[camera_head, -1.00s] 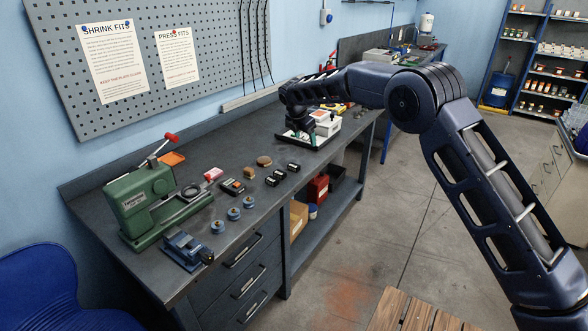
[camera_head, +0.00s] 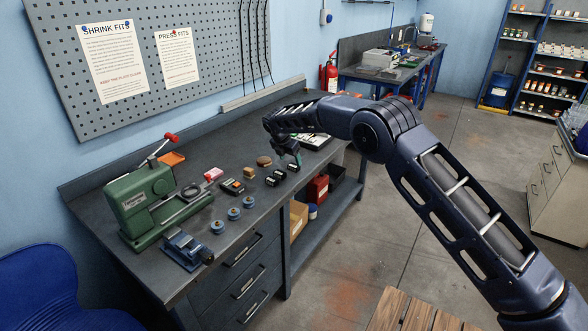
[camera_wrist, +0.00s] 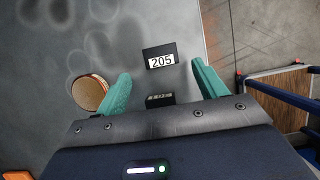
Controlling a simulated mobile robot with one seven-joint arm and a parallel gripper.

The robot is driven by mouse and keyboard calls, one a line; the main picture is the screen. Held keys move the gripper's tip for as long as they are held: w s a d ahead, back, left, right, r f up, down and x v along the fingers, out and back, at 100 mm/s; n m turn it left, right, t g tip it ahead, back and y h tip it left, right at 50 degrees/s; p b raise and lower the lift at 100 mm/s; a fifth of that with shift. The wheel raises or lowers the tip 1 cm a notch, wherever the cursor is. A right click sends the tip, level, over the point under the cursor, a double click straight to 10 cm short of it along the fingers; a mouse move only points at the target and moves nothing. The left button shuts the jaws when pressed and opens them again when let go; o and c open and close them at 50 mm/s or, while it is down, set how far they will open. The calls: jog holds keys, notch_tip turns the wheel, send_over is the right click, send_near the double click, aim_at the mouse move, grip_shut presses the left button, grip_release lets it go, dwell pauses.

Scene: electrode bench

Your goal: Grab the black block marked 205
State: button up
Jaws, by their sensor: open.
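The black block marked 205 (camera_wrist: 160,62) lies on the bench in the wrist view, its white label facing me. It is ahead of and between the teal fingers of my gripper (camera_wrist: 160,72), with gaps on both sides. A second black block (camera_wrist: 160,98) sits nearer the palm, its label seen at a steep angle and unreadable. In the head view my gripper (camera_head: 297,158) hangs over the far end of a short row of black blocks (camera_head: 280,174); their numbers are too small to read there. My gripper is open and holds nothing.
A round brown disc (camera_wrist: 90,94) lies left of my left finger. Blue round parts (camera_head: 233,213), a green press (camera_head: 140,205) and a blue vise (camera_head: 186,249) stand nearer along the bench. A tray (camera_head: 317,141) lies beyond the blocks. The bench's front edge is close on the right.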

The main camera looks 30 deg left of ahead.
aim_at(294, 165)
jog(key=shift+w+x, duration=0.15)
jog(key=shift+x, duration=1)
jog(key=shift+w+x, duration=0.15)
jog(key=shift+x, duration=1)
jog(key=shift+d+r, duration=0.15)
jog(key=c, duration=1.3)
jog(key=shift+o, duration=0.2)
jog(key=shift+r, duration=0.1)
